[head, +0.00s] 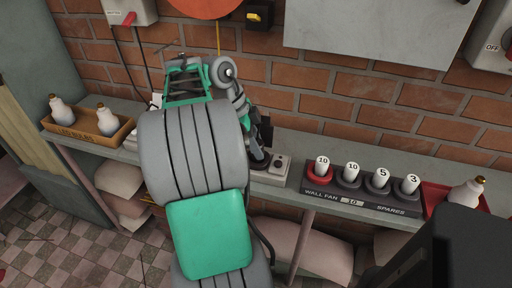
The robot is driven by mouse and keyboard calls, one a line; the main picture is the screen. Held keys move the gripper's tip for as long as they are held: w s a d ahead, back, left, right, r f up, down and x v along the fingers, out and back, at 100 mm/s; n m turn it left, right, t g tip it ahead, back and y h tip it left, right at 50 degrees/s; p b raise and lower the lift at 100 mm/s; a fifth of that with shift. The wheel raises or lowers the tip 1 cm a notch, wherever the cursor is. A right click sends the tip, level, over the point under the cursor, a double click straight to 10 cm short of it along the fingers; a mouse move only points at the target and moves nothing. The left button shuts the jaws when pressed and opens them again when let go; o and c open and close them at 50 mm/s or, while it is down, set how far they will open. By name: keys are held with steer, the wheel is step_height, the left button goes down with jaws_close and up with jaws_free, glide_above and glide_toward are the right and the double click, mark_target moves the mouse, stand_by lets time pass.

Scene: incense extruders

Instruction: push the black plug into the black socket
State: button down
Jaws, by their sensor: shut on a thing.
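My gripper (257,157) is low behind my arm, at the left part of a small grey block (272,177) on the shelf. Its fingers are mostly hidden by my arm. It is shut on a dark thing, which I take to be the black plug; its shape is too small and covered to make out. I cannot tell whether the plug touches a socket.
A dark rack (361,201) with several numbered white cylinders stands on the shelf to the right, beside a red tray (433,197) with a white bottle. A wooden tray (84,136) with white bottles is at the left. The brick wall stands close behind the shelf (455,166).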

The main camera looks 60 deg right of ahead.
steer(key=shift+f+b, duration=0.45)
steer(key=shift+f, duration=0.15)
